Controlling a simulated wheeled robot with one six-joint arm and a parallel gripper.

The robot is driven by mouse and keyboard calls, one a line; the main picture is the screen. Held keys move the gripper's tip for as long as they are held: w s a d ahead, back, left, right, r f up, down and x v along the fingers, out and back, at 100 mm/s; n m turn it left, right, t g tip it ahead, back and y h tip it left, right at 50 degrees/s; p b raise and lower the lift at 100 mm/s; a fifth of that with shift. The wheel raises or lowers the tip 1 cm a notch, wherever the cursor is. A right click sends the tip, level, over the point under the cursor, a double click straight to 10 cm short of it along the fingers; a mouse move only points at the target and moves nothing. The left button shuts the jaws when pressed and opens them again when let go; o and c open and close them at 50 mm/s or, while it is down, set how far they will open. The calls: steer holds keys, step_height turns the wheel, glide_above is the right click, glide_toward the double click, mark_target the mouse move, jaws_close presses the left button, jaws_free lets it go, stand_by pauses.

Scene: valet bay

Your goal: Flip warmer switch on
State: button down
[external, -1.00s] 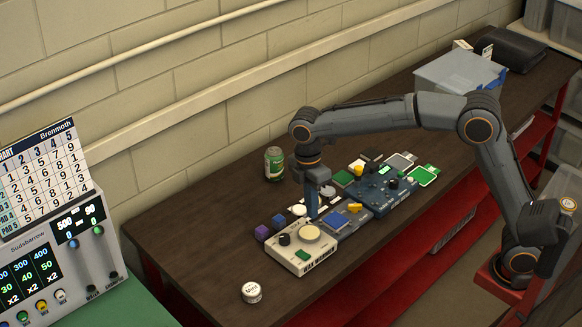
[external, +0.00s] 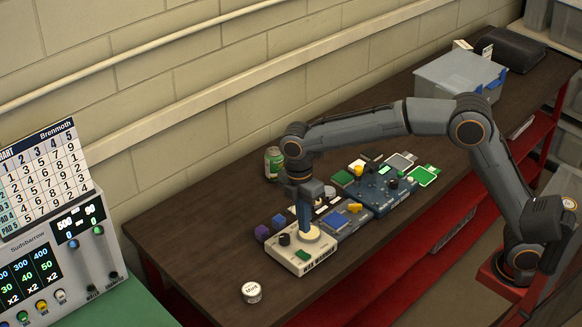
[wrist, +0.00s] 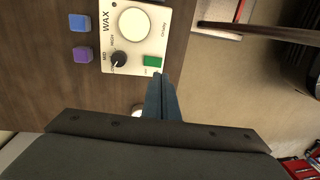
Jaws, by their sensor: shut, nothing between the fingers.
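The cream wax warmer (external: 318,262) sits on the bench and also shows in the wrist view (wrist: 165,37). It has a round pale plate, a black knob (wrist: 119,59) and a green switch (wrist: 152,61) by its edge. The green switch also shows in the external view (external: 303,255). My gripper (wrist: 160,77) is shut and empty, pointing down. In the wrist view its tips appear just beside the green switch, at the warmer's edge. In the external view my gripper (external: 306,232) covers part of the plate. I cannot tell whether it touches the switch, or the switch's position.
A purple block (external: 262,233) and a blue block (external: 278,221) stand beside the warmer. A round white tin (external: 251,292) is at the bench's near end. A blue control box (external: 385,190) and other devices lie right. A green can (external: 273,163) stands behind.

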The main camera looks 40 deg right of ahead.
mark_target(304, 256)
steer(key=f, duration=0.3)
steer(key=f+p, duration=0.1)
steer(key=f, duration=0.2)
steer(key=s+f+p, duration=0.1)
steer(key=f, duration=0.2)
steer(key=shift+s+f, duration=0.1)
steer(key=shift+f, duration=0.05)
steer(key=shift+s+f, duration=0.15)
steer(key=shift+f, duration=0.1)
steer(key=shift+w+r+p, duration=0.25)
steer(key=shift+w+p, duration=0.05)
steer(key=shift+w, duration=0.55)
steer(key=shift+r, duration=0.15)
